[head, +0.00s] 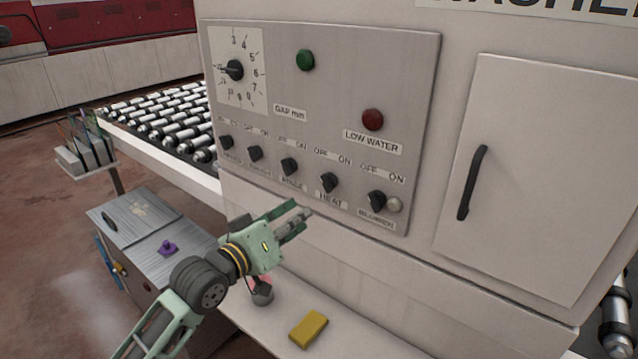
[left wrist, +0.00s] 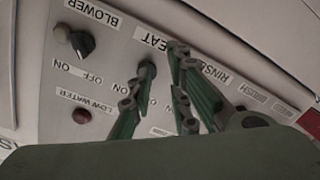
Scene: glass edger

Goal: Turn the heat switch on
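The heat switch (head: 329,183) is a black rotary knob above the HEAT label, with OFF and ON marks over it, on the grey control panel (head: 420,80). Its pointer direction is too small to tell surely. My left gripper (head: 300,213) is in front of the panel, below and left of the heat switch, with its green fingers apart and nothing seen between them. In the left wrist view, upside down, the heat switch (left wrist: 148,69) shows beside a finger of the left gripper (left wrist: 160,85); contact cannot be told. My right gripper is out of view.
The blower switch (head: 377,200) is right of the heat switch, and the rinse switch (head: 290,167) left. A red lamp (head: 372,119) and green lamp (head: 305,60) sit above. A yellow block (head: 308,329) lies on the ledge below. A cabinet door handle (head: 472,182) stands out at right.

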